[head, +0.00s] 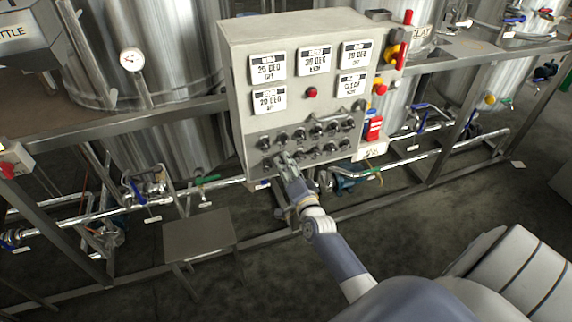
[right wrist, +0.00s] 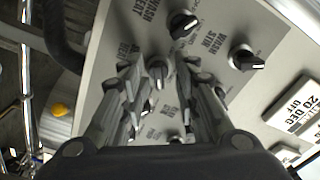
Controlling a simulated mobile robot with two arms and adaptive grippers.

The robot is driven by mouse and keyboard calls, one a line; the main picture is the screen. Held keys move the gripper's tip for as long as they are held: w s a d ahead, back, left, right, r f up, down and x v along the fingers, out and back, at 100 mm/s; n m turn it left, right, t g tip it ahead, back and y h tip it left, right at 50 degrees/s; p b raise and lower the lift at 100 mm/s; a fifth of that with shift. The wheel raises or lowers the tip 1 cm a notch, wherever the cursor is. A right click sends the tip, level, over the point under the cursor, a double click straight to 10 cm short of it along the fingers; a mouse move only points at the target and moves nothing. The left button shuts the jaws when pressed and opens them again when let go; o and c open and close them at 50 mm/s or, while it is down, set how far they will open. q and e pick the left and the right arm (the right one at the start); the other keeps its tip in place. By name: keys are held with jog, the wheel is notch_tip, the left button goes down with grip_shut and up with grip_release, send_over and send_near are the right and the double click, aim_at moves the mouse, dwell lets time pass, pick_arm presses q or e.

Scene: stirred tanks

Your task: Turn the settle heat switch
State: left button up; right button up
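The grey control box (head: 236,70) carries rows of black rotary switches (head: 316,132) on its lower front. My right gripper (head: 286,158) is at the lower left switches. In the right wrist view its two fingers (right wrist: 161,84) stand apart on either side of a black switch knob with a pale pointer (right wrist: 158,70). Contact with the knob cannot be told. Labels near the switches read "WASH HEAT" and "WASH STIR"; the label for settle heat cannot be made out, as the fingers cover several labels. My left gripper is out of view.
More knobs show beside the fingers, one upper (right wrist: 183,24) and one right (right wrist: 245,60). A red button (head: 312,92) and white temperature plates (head: 269,68) are above the switches. Pipes, steel tanks (head: 165,50) and a low metal step (head: 200,236) surround the box.

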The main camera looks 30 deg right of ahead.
jog(key=v, duration=1.1)
jog(key=shift+s, duration=0.25)
jog(key=s+a+f+n+g+y, duration=0.1)
jog(key=s+a+f+n+g, duration=0.25)
jog(key=f, duration=0.65)
jog(key=s+a+f+n+g+y, duration=0.25)
jog(key=s+f, duration=0.25)
jog(key=f, duration=0.5)
jog(key=s+a+f+n+g+y, duration=0.1)
jog(key=s+a+f+n+g, duration=0.2)
jog(key=f, duration=0.7)
jog(key=s+f+n+g, duration=0.2)
jog(key=s+f, duration=0.3)
jog(key=s, duration=0.5)
jog(key=s+a+f+n+g, duration=0.1)
jog(key=s+f+n+g, duration=0.2)
jog(key=s, duration=0.6)
jog(key=s+a+f+n+g, duration=0.1)
jog(key=s+f+n+g, duration=0.1)
jog(key=s+f, duration=0.6)
jog(key=s+n, duration=0.1)
jog(key=s, duration=0.1)
jog(key=shift+s+a, duration=0.2)
jog(key=shift+s, duration=0.15)
jog(key=shift+f, duration=0.15)
